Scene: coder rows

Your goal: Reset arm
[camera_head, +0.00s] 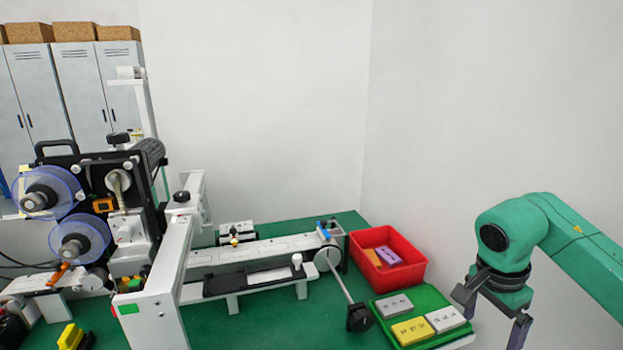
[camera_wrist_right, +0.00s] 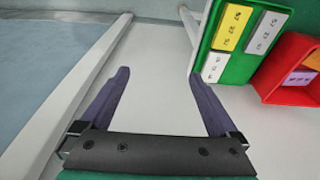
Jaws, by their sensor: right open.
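My right arm is green and comes in from the right in the head view. Its gripper (camera_head: 492,318) hangs to the right of the green tray (camera_head: 447,336), apart from it, with the fingers pointing down. In the right wrist view the two dark fingers of the right gripper (camera_wrist_right: 160,75) are spread wide, with nothing between them but pale floor. My left gripper is not in the frames.
The tray holds a grey box (camera_head: 394,305), a yellow box (camera_head: 411,331) and a white box (camera_head: 445,319). Behind it a red bin (camera_head: 413,275) holds an orange and a purple box. A labelling machine (camera_head: 120,200) with a conveyor (camera_head: 255,250) stands left on the green table.

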